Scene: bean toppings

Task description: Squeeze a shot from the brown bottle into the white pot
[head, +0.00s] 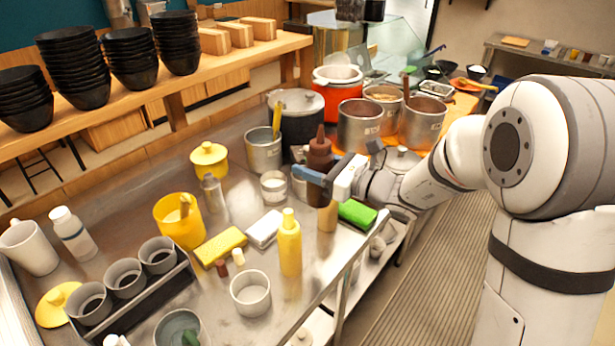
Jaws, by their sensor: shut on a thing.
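The brown bottle (319,157) is upright, its pointed nozzle up, near the middle of the head view. My gripper (318,180) is shut on its body, coming from the right, with a blue finger across the front. I cannot tell whether the bottle's base touches the counter. Two round white vessels could be the white pot: a small white pot (273,192) just left of the bottle, and a white bowl-like pot (250,306) nearer the front edge. The bottle is over neither of them.
A yellow bottle (289,250), a tan bottle (327,218) and a green sponge (357,213) stand close to my gripper. Large metal pots (360,130) are behind. A rack of grey cups (160,290) is at front left. Bare counter (140,200) shows at left.

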